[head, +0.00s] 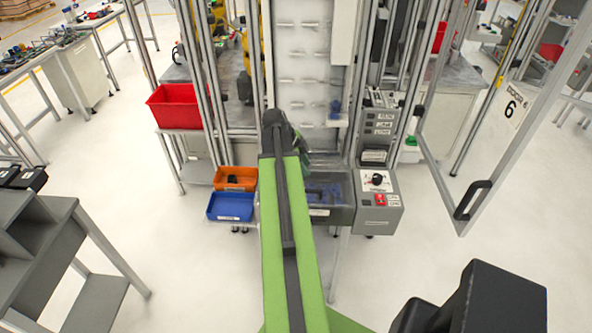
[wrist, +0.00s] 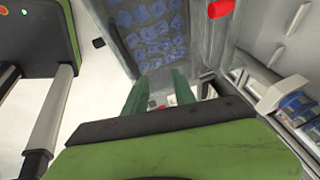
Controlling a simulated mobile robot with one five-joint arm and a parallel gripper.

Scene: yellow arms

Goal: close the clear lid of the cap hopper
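The cap hopper (head: 342,215) is a grey, see-through bin at the front of the machine, just right of my green arm in the head view. Blue caps (head: 322,190) lie in it. The wrist view shows blue caps (wrist: 150,30) behind a hazy clear surface at the top. I cannot make out the clear lid's outline or its angle. My gripper (wrist: 160,76) shows two green fingers, apart with a gap between them and nothing held. The fingertips appear just below the hopper in the wrist view; contact cannot be told. In the head view my arm mostly hides the gripper.
A control box (head: 378,200) with a black knob and red button adjoins the hopper on the right. An orange bin (head: 236,178) and a blue bin (head: 231,207) sit left of my arm. An open framed door (head: 468,150) stands at right.

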